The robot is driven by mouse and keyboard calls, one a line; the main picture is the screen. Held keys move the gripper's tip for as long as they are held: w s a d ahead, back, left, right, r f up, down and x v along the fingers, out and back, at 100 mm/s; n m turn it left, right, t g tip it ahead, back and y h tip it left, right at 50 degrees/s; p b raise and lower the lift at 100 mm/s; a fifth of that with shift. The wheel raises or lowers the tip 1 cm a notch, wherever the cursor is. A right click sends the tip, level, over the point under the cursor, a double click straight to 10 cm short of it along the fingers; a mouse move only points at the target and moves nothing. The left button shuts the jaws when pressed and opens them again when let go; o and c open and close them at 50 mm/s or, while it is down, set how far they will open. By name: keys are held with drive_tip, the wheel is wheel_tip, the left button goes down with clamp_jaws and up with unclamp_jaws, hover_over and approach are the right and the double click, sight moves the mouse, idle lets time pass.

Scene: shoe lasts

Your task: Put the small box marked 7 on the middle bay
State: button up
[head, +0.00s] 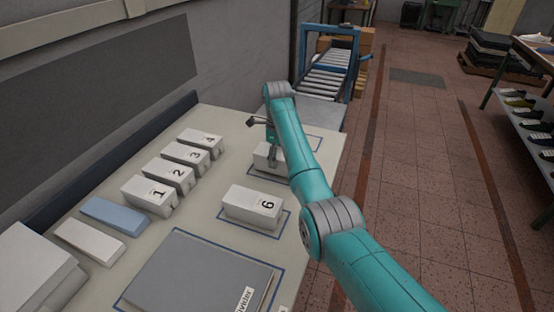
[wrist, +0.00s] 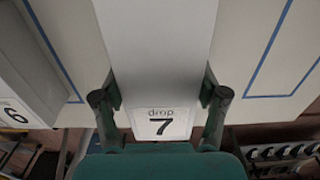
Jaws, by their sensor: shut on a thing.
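The white box marked 7 (wrist: 160,45) fills the middle of the wrist view, its label towards me. My gripper (wrist: 161,92) is shut on it, one finger on each side. In the head view the box (head: 262,157) is at the middle bay (head: 250,171), whose blue outline shows along its near side. Whether its underside touches the table cannot be told. My arm hides part of the box and the bay. The box marked 6 (head: 253,204) sits in the nearer outlined bay, and it also shows at the left of the wrist view (wrist: 20,105).
White boxes marked 1 (head: 148,195), 2 (head: 169,174), 3 (head: 184,157) and 4 (head: 202,145) stand in a row to the left. A far outlined bay (wrist: 285,60) looks empty. A grey divider panel (head: 195,275) lies in front. A roller conveyor (head: 328,75) stands beyond.

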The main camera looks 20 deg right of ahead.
drive_tip(key=shift+f, duration=0.75)
drive_tip(key=o, duration=1.3)
drive_tip(key=shift+f, duration=0.1)
drive_tip(key=shift+c, duration=0.2)
drive_tip(key=shift+r, duration=3.85)
